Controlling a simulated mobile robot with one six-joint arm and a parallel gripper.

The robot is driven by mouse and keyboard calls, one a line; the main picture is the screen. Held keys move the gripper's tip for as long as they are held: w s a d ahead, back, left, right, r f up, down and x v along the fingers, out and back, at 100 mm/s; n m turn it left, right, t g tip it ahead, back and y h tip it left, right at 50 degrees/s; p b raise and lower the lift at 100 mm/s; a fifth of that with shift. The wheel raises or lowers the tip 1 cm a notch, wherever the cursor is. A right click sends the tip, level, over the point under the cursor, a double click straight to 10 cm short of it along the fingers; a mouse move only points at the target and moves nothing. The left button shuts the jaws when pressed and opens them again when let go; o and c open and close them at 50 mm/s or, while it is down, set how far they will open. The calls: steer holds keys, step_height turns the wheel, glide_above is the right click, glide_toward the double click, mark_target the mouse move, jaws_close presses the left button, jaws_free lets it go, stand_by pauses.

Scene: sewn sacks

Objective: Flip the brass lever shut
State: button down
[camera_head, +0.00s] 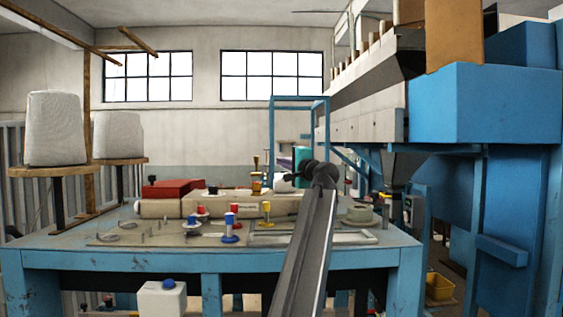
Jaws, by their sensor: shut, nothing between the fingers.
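A small upright brass-coloured fitting (256,181) stands at the back of the blue workbench, left of my arm; it looks like the brass lever, but it is too small to tell its exact position. My gripper (291,177) is a small dark shape at the far end of my grey arm, over the back of the bench. It is shut and empty. It appears to the right of the brass fitting, apart from it in the picture; the depth between them is unclear. My wrist partly hides the fingers.
The blue workbench (120,258) carries a red box (172,188), a blue-and-red peg (230,228), a yellow peg (266,212) and a grey ring (359,214). A large blue machine (485,105) overhangs the right. White sacks (54,128) stand on wooden stands at left.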

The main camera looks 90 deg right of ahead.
mark_target(257, 164)
steer(key=w+d+p, duration=0.3)
steer(key=w+p, duration=0.3)
steer(key=w, duration=0.1)
steer(key=shift+d+r, duration=0.25)
steer(key=shift+d, duration=0.15)
stand_by(0.4)
steer(key=shift+f, duration=0.1)
stand_by(0.4)
